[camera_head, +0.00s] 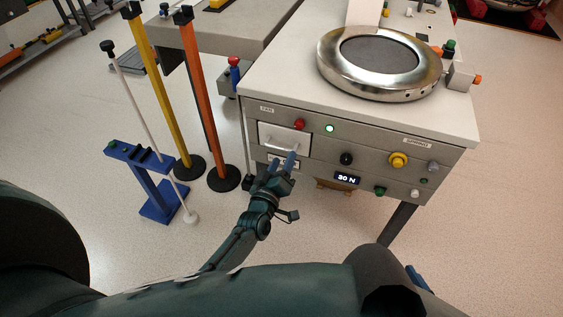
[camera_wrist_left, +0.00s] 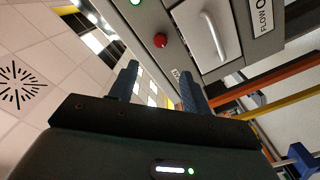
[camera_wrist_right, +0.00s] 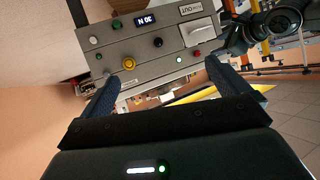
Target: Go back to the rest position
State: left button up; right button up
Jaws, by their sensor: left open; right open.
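My left gripper (camera_head: 282,165) is in front of the bench's front panel, close to the white drawer (camera_head: 284,138) with its handle. Its fingers are apart with nothing between them, and it also shows in the left wrist view (camera_wrist_left: 160,88). In that view the drawer (camera_wrist_left: 205,35) and its handle are up and to the right of the fingers. My right gripper (camera_wrist_right: 165,85) shows in the right wrist view, open and empty, with the front panel (camera_wrist_right: 150,48) beyond its fingertips. In the head view the right gripper is mostly out of sight; only a blue tip shows at the lower right.
The grey bench (camera_head: 262,75) carries a round metal ring (camera_head: 340,73) on top. A yellow post (camera_head: 160,90), an orange post (camera_head: 203,105) and a blue stand (camera_head: 157,178) with a white rod are left of my left arm.

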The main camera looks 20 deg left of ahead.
dwell(0.3)
pick_arm(q)
jog(key=s+r+m+g+h+p, duration=0.1)
jog(key=s+r+m+g+p, duration=0.1)
jog(key=s, duration=0.6)
jog(key=s+d+r+m+g+h+p, duration=0.1)
jog(key=s+r+m+g+p, duration=0.1)
jog(key=s, duration=0.6)
jog(key=s+r+m+g+p, duration=0.3)
jog(key=s+m+p, duration=0.2)
jog(key=s+m, duration=0.2)
jog(key=shift+s+d+h, duration=0.15)
jog(key=shift+s+h, duration=0.25)
jog(key=shift+s, duration=0.25)
pick_arm(e)
jog(key=shift+n+g+h, duration=0.3)
jog(key=shift+g+h, duration=0.2)
jog(key=r, duration=0.1)
jog(key=d+r, duration=0.2)
jog(key=r, duration=0.1)
jog(key=shift+s, duration=0.35)
pick_arm(q)
jog(key=shift+r, duration=0.1)
